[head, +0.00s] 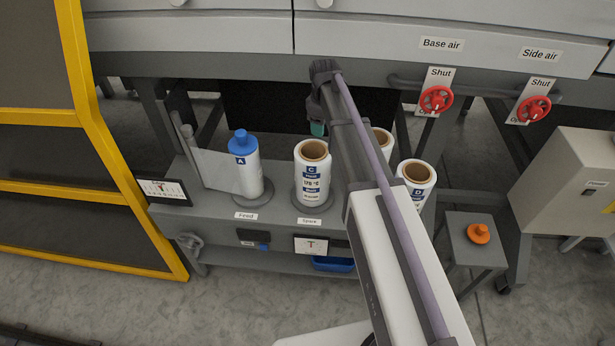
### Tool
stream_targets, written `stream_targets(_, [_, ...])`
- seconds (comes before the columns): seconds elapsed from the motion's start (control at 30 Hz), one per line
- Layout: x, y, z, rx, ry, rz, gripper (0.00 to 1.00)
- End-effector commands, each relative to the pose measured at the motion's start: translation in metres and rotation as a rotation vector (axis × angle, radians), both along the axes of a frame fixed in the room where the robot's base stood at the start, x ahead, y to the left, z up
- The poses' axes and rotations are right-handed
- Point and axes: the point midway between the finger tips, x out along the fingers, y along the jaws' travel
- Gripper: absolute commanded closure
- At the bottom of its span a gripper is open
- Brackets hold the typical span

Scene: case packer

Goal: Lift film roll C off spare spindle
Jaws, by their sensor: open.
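Film roll C (312,173) is a white roll with a brown core and a blue C label. It stands upright on the round grey base of the spare spindle (313,207), behind a small plate that seems to read "Spare". No spindle top shows above its core. My gripper (318,129) is above and just behind the roll's right side, with a teal part at its tip. It looks apart from the roll and holds nothing that I can see. My arm hides part of the bench to the right of the roll.
Roll A (246,172) with a blue cap stands left on the feed spindle, film running off it. Roll D (417,178) and another roll (383,142) stand right, partly behind my arm. Red valve wheels (436,99) hang at the upper right. A yellow-framed guard (112,150) bounds the left.

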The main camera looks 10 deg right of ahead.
Motion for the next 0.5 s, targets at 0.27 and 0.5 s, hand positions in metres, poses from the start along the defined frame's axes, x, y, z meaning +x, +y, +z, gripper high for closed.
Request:
stream_targets(0.27, [0.000,0.000,-0.052,0.000,0.000,-0.002,0.45])
stream_targets(0.5, [0.000,0.001,-0.071,0.000,0.000,-0.002,0.45])
